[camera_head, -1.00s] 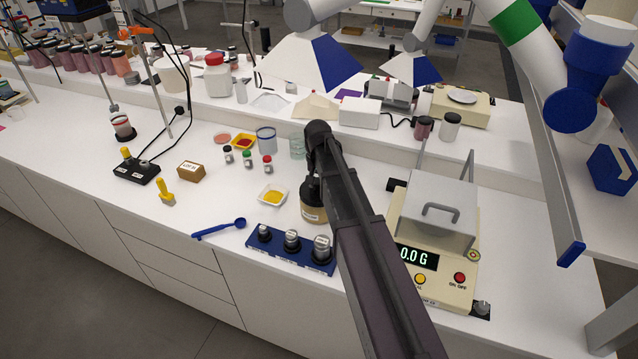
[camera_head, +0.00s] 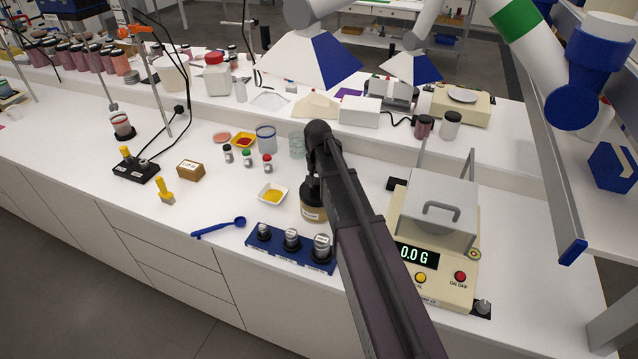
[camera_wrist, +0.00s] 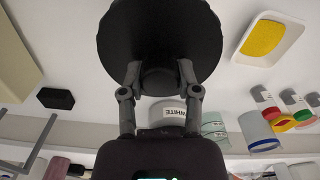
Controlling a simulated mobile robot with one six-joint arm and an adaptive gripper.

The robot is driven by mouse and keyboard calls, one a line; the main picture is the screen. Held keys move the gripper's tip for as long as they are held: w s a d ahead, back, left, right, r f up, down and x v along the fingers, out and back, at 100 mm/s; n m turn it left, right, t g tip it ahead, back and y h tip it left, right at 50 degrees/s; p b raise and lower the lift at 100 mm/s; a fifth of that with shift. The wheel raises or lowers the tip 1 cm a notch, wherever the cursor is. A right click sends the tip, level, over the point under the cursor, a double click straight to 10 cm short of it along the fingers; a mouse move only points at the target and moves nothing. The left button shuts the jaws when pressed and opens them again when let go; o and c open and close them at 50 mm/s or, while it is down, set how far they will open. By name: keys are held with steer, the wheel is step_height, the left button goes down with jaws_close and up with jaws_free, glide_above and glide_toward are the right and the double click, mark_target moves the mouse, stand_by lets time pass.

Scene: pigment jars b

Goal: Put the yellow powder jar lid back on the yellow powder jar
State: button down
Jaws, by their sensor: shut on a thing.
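In the wrist view a wide round black lid (camera_wrist: 160,35) fills the top middle. My gripper (camera_wrist: 159,78) is shut on the lid's narrower knob, one finger on each side. In the head view a jar with a yellowish-brown lower part and a pale label (camera_head: 312,213) stands on the bench below my gripper, behind the row of weights. Its label is too small to read. Dark shapes cover the jar's upper part, so I cannot tell whether the lid touches it. My arm hides most of the gripper there.
A dish of yellow powder (camera_head: 273,195) stands left of the jar. A blue weight holder (camera_head: 275,250) is in front, a balance (camera_head: 440,270) to the right. Small bottles (camera_head: 247,158) and a beaker (camera_head: 265,138) stand behind. A white-labelled container (camera_wrist: 172,112) shows near the fingers.

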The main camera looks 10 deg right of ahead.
steer(key=shift+f, duration=0.3)
stand_by(0.4)
stand_by(0.3)
steer(key=shift+c, duration=1.2)
jaws_free()
steer(key=shift+r, duration=0.15)
steer(key=shift+w+r+p, duration=0.1)
steer(key=shift+r+p, duration=2.65)
steer(key=shift+r, duration=0.15)
steer(key=s+f+n+b, duration=0.2)
steer(key=s, duration=0.8)
steer(key=s+f+n+b, duration=0.2)
steer(key=s+f+b, duration=0.1)
steer(key=s, duration=0.7)
steer(key=shift+s+d+n, duration=0.15)
steer(key=shift+s+n, duration=0.15)
steer(key=shift+s, duration=0.05)
